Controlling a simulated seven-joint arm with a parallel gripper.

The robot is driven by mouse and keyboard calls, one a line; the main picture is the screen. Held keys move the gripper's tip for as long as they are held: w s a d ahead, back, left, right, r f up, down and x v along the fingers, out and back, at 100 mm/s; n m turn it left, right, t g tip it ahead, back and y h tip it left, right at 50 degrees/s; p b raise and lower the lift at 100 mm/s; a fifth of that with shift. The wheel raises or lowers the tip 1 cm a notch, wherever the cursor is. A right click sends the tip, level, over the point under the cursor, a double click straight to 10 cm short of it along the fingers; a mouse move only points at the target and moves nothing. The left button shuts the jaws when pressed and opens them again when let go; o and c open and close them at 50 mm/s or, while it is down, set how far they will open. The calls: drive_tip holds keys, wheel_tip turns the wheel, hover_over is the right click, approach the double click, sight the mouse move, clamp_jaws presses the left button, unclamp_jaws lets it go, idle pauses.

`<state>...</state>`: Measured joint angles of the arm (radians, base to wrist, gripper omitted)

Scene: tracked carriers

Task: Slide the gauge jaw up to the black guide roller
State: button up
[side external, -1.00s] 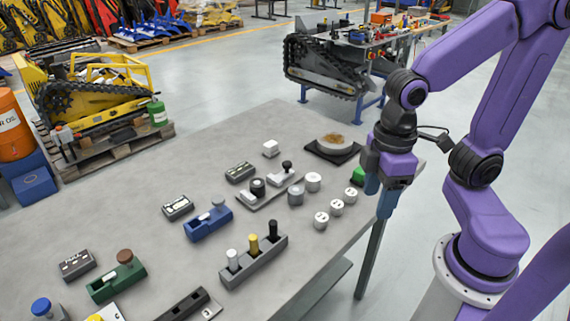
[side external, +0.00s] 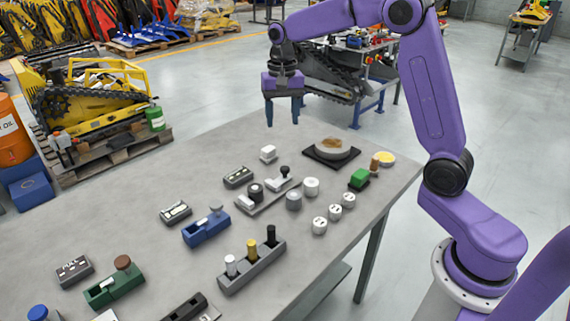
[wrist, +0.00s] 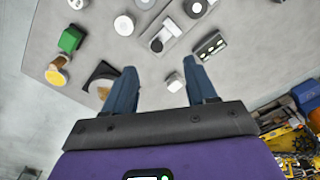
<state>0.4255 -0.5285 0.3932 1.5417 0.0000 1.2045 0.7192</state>
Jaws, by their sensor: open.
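The gauge is a grey plate (side external: 248,207) on the table. It carries a black guide roller (side external: 255,191) at its left part and a pale sliding jaw with a black knob (side external: 284,173) at its right part; a gap shows between them. In the wrist view the jaw's knob (wrist: 157,45) and the roller (wrist: 195,8) lie beyond my fingertips. My gripper (side external: 282,118) is open and empty, fingers pointing down, high above the table's far side, behind the gauge in the side view.
A white block (side external: 268,154) and a grey box (side external: 238,177) stand near the gauge. White cylinders (side external: 311,187) stand to its right, with a green block (side external: 359,179) and a dish on a black tray (side external: 316,157) farther off. A blue fixture (side external: 206,228) lies to the left.

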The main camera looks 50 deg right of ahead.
sight(285, 167)
drive_tip(key=d+f, duration=0.1)
drive_tip(key=f, duration=0.5)
drive_tip(key=w+d+f+m, duration=0.1)
drive_tip(key=f, duration=0.5)
drive_tip(key=w+d+f+m, duration=0.1)
drive_tip(key=f, duration=0.4)
drive_tip(key=shift+w+d+f, duration=0.15)
drive_tip(key=shift+f, duration=0.25)
